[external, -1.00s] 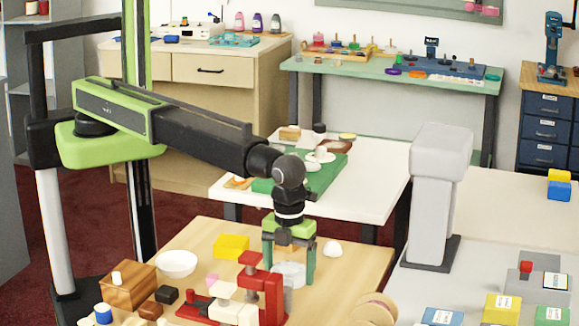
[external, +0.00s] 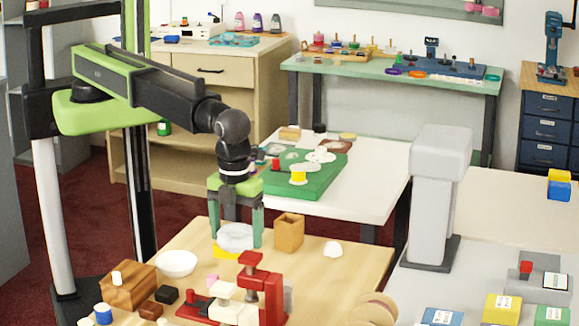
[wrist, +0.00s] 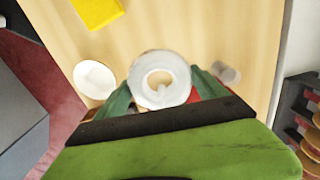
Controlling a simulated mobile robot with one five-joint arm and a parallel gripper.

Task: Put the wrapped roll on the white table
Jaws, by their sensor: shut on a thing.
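The wrapped roll (external: 235,238) is a pale, cloudy ring with a hole in its middle. It also shows in the wrist view (wrist: 160,80), between the green fingers. The white table (external: 375,170) stands behind the wooden one, to the right of my gripper. A green mat (external: 318,186) covers its left part.
The white table's right side is bare. Small items, including a yellow spool (external: 298,175), stand on the green mat. Near my gripper are an open wooden box (external: 289,233), a white bowl (external: 177,263) and a red press (external: 262,280). A grey post (external: 432,200) stands at right.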

